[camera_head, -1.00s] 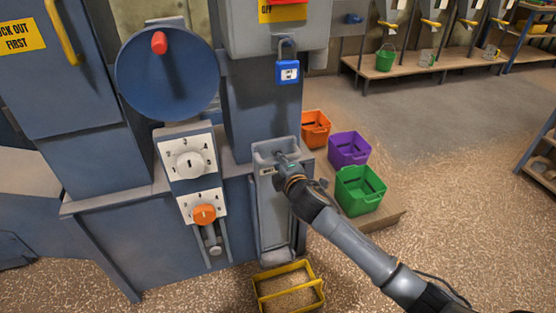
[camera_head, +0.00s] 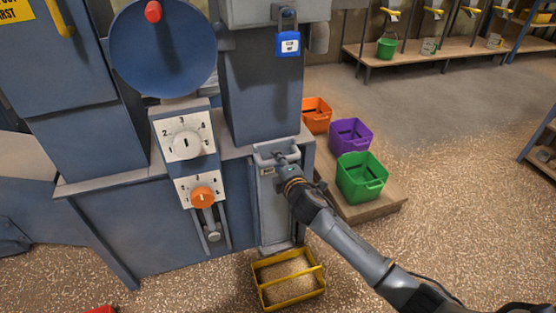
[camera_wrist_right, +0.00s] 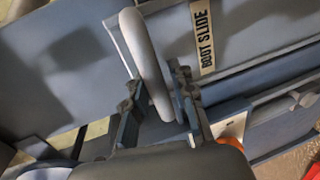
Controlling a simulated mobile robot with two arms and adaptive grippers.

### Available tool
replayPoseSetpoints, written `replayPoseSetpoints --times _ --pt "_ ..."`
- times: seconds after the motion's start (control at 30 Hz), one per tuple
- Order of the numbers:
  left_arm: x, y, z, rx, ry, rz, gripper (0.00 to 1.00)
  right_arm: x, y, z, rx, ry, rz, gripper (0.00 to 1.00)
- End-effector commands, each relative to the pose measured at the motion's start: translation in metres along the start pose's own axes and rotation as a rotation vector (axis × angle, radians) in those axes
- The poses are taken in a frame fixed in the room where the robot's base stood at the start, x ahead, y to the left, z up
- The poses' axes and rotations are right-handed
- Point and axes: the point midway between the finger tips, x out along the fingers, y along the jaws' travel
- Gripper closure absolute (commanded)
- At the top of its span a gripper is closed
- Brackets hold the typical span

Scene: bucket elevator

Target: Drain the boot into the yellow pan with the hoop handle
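The yellow pan (camera_head: 262,291) with its hoop handle (camera_head: 290,275) sits on the floor directly below the boot slide. Tan grain covers the inside of the pan. The grey boot slide (camera_head: 272,215) is on the front of the blue boot casing, and its "BOOT SLIDE" label (camera_wrist_right: 203,45) shows in the wrist view. My right gripper (camera_head: 284,162) is at the top of the slide. In the wrist view the fingers (camera_wrist_right: 157,98) are closed around the grey bar handle (camera_wrist_right: 150,62). The slide's lower outlet is hard to make out. My left gripper is out of view.
Orange (camera_head: 316,117), purple (camera_head: 350,140) and green (camera_head: 361,180) bins stand on a low platform (camera_head: 375,210) to the right. A numbered dial (camera_head: 185,145) and an orange knob (camera_head: 203,196) are left of the slide. Grain litters the floor.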

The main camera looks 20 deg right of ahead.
Motion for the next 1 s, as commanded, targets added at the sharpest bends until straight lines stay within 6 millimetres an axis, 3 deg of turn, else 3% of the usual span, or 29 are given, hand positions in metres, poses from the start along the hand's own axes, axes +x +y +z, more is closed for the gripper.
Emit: replayPoseSetpoints --times 0.03,0.07,0.47,1.0 --pt "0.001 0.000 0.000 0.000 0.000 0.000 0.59 -0.001 -0.007 0.000 -0.001 0.000 -0.012 0.66" --pt "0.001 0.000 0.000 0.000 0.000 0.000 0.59 -0.001 -0.007 0.000 -0.001 0.000 -0.012 0.59" --pt "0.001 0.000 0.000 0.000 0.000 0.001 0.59 -0.006 -0.002 0.000 -0.001 0.000 -0.002 0.59" --pt "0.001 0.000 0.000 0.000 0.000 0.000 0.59 -0.101 -0.004 0.000 -0.001 0.000 -0.006 0.59"
